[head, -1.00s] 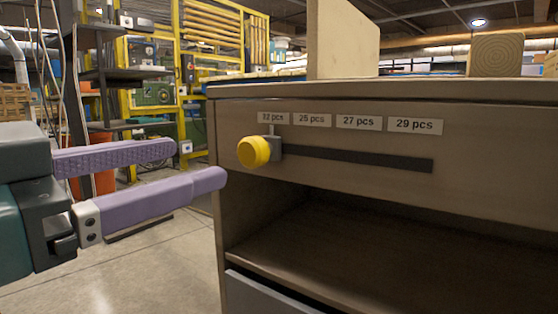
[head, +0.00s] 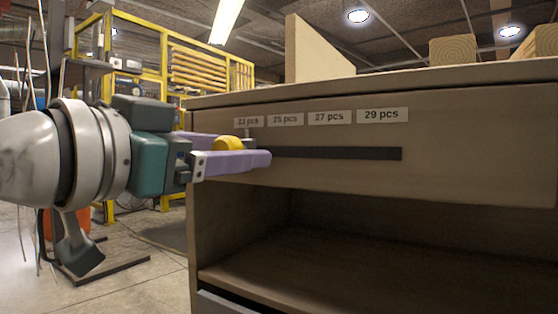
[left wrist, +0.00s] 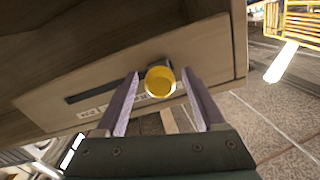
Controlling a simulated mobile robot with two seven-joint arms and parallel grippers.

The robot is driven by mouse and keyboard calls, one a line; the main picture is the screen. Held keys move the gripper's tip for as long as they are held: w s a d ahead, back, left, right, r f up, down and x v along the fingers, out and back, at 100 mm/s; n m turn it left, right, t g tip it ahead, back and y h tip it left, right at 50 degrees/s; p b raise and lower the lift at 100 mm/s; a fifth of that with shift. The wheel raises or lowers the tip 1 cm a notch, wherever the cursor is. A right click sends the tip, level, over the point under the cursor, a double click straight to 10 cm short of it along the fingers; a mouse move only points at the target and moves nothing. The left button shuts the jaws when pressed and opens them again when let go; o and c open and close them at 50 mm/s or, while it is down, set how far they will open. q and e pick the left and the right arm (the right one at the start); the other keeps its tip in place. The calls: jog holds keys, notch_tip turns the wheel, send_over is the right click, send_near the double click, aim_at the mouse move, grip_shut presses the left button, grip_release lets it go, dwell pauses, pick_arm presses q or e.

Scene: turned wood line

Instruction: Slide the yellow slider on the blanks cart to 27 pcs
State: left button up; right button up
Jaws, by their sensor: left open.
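The yellow slider knob (head: 228,144) sits at the left end of the dark slot (head: 335,153) on the cart's front panel, below the 23 pcs label (head: 249,121). The 27 pcs label (head: 329,118) is further right above the slot. My left gripper (head: 240,152) is open with its purple fingers reaching to the knob, partly hiding it. In the left wrist view the knob (left wrist: 160,81) shows between the two spread fingertips (left wrist: 163,82); I cannot tell whether either finger touches it. My right gripper is not in view.
The cart (head: 450,145) has an open shelf (head: 320,270) below the panel. Wooden blocks (head: 453,50) and an upright board (head: 315,48) stand on its top. A yellow frame rack (head: 200,65) stands behind at left.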

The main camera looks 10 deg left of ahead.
pick_arm(q)
jog(key=shift+w, duration=0.2)
jog(key=shift+d, duration=0.1)
grip_shut()
dwell(0.5)
dwell(0.8)
